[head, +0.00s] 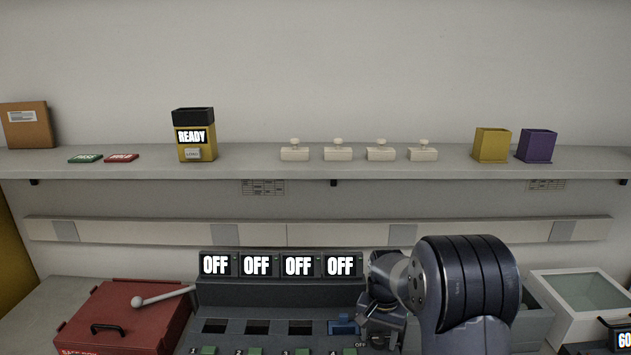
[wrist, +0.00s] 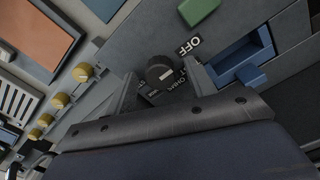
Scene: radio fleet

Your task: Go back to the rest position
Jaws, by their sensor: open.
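My gripper (head: 382,318) is at the right end of the dark console (head: 270,292) in the head view, at the end of my arm. In the wrist view my gripper (wrist: 165,92) is open, its two fingers apart on either side of a round black knob (wrist: 161,72). An OFF label (wrist: 190,46) is beside the knob. I cannot tell whether the fingers touch the knob. A blue block (head: 343,326) sits in the rightmost slot of the console; it also shows in the wrist view (wrist: 251,74).
Several screens (head: 298,265) on the console read OFF. A red box (head: 130,315) with a lever stands left, a glass-topped white box (head: 590,295) right. The shelf (head: 235,160) above holds a READY device (head: 194,135), several cream stamps (head: 338,150), and yellow (head: 491,146) and purple (head: 536,147) cups.

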